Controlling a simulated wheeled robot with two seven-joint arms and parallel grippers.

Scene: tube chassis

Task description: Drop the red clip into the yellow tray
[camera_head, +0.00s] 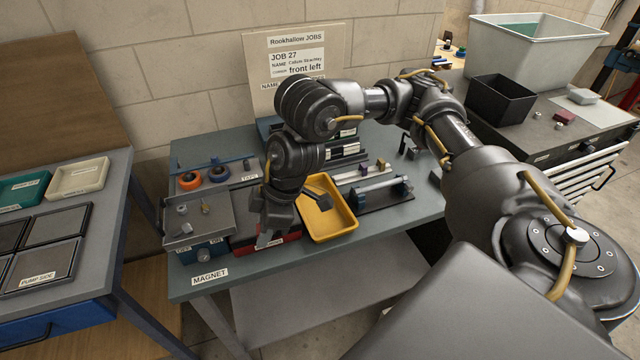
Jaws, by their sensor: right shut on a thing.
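The yellow tray (347,228) sits on the grey-green bench, just right of my right gripper. A dark tool-like piece (318,199) lies in or over it; I cannot tell which. My right gripper (267,239) points down at the bench's front, left of the tray and apart from it. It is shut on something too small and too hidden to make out. A red strip (289,237) shows beside and behind the fingers, on a low dark holder. I cannot pick out the red clip with certainty. My left gripper is not in view.
A grey metal box (208,222) stands left of my gripper, near the MAGNET label (210,276). A rod fixture (380,190) stands right of the tray. Orange and blue rings (190,180) lie behind the box. A job board (297,65) stands at the back.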

